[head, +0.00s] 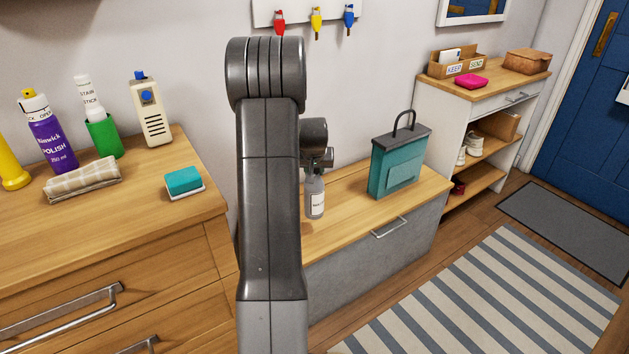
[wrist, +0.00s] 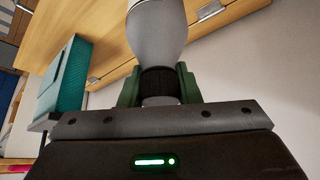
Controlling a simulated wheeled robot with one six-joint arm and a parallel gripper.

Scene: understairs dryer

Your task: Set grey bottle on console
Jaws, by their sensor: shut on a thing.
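The grey bottle (head: 315,198), with a white label, hangs upright below my gripper (head: 321,160) in the head view. It appears in front of or over the low wooden-topped bench (head: 340,225); I cannot tell whether its base touches the top. In the wrist view, my gripper's green fingers (wrist: 158,88) are shut on the dark neck of the grey bottle (wrist: 157,35). My arm hides part of the bench. Which piece is the console is not marked; a white unit with a wooden top (head: 497,88) stands at the back right, near the blue door.
A teal box (head: 393,172) with a handle stands on the bench, right of the bottle. The white unit's top holds a sorter tray (head: 454,67), a pink item (head: 471,82) and a brown box (head: 526,62). Several cleaning items crowd the left drawer top (head: 130,222).

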